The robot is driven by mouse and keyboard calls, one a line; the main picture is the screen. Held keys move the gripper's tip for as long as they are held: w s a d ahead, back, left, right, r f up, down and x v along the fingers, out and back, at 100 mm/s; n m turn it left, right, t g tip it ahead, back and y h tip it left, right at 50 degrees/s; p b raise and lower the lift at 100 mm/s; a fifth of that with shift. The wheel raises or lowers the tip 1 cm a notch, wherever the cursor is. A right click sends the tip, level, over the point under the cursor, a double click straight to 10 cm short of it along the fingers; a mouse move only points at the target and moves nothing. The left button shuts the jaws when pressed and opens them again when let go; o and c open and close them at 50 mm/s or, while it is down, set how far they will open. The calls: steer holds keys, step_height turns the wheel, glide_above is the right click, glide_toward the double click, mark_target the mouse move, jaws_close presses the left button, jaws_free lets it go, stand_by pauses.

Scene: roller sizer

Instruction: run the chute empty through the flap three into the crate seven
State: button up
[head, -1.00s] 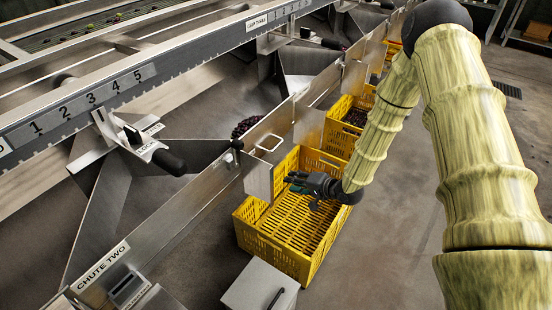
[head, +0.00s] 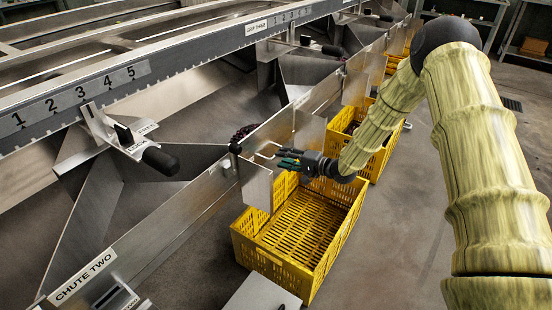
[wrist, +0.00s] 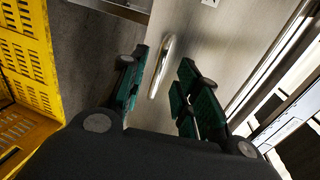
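A metal flap (head: 257,186) with a bar handle (head: 267,150) is at the chute wall above the near yellow crate (head: 270,262). I cannot read a number on the flap or the crate. The crate looks empty. My gripper (head: 286,160) is close to the handle. In the wrist view my gripper (wrist: 158,95) is open, its green-padded fingers apart with the handle (wrist: 161,67) between them; whether they touch it I cannot tell.
A second yellow crate (head: 378,165) with dark fruit stands farther back. A grey box (head: 262,292) stands in front of the near crate. A plate reading CHUTE TWO (head: 84,278) and a black-knobbed lever (head: 160,161) are at left. The floor (head: 400,260) at right is clear.

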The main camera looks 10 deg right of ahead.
mark_target(274, 143)
steer(key=shift+b+x, duration=0.35)
steer(key=shift+x, duration=2)
steer(key=shift+c, duration=0.2)
jaws_close()
